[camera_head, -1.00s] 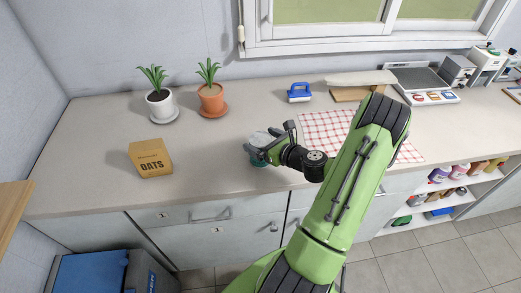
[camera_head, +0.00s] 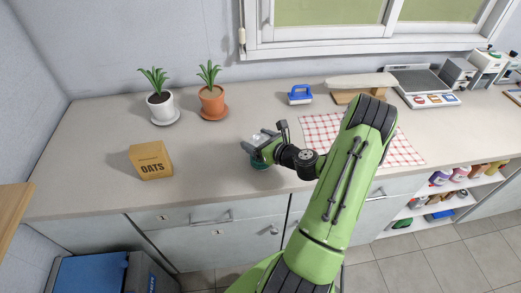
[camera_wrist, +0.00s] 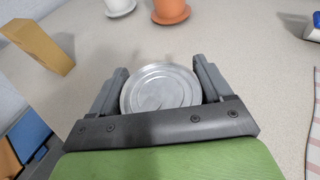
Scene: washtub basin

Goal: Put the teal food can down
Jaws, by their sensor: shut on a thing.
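The teal food can (camera_head: 259,164) is between the jaws of my gripper (camera_head: 258,143) in the head view. Only a sliver of its teal side shows below the gripper. In the wrist view its round silver lid (camera_wrist: 160,88) faces the camera, with a finger on each side of it. My gripper (camera_wrist: 160,90) is shut on the can. The can is upright at or just above the worktop (camera_head: 215,165), near the front edge. I cannot tell whether its base touches the worktop.
An oats box (camera_head: 151,160) stands to the left. Two potted plants, one in a white pot (camera_head: 161,106) and one in a terracotta pot (camera_head: 212,101), stand behind. The worktop around the can is clear.

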